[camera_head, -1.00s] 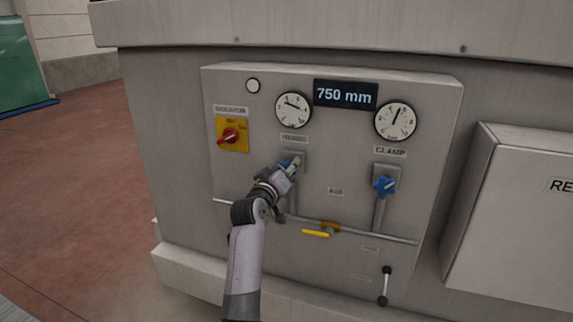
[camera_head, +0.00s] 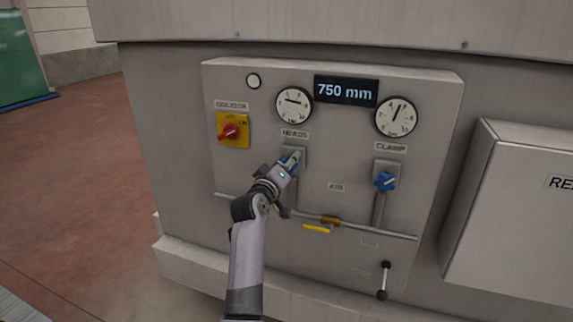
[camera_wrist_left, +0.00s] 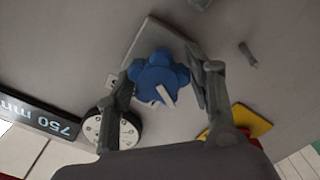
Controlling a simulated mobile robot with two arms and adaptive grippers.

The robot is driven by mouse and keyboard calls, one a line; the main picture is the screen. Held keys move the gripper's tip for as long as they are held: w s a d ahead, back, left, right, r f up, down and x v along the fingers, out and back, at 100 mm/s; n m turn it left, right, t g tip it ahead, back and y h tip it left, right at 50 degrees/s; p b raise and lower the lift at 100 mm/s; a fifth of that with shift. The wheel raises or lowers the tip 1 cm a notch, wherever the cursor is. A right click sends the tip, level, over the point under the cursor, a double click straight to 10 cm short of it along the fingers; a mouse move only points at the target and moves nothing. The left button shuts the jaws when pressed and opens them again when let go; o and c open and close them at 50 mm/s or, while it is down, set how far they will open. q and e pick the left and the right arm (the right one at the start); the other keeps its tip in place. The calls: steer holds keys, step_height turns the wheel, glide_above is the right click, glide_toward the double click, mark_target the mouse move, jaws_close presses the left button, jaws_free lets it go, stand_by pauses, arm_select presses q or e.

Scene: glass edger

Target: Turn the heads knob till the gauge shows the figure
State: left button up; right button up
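The blue lobed heads knob (camera_wrist_left: 158,78) with a white pointer mark shows in the left wrist view. In the head view the gripper mostly hides the knob. The heads gauge (camera_head: 294,105) is a round white dial above it, its needle lying nearly level; its scale is too small to read. The dark display (camera_head: 346,91) reads 750 mm. My right gripper is not in view.
To the right are the clamp gauge (camera_head: 396,117) and blue clamp knob (camera_head: 385,181). A red and yellow isolator switch (camera_head: 231,131) is at the left. A pipe with a yellow lever (camera_head: 317,228) runs below. A grey box (camera_head: 515,215) juts out at the right.

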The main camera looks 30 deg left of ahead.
arm_select(q)
steer(key=shift+o, duration=1.4)
steer(key=v, duration=1.2)
steer(key=shift+f, duration=0.1)
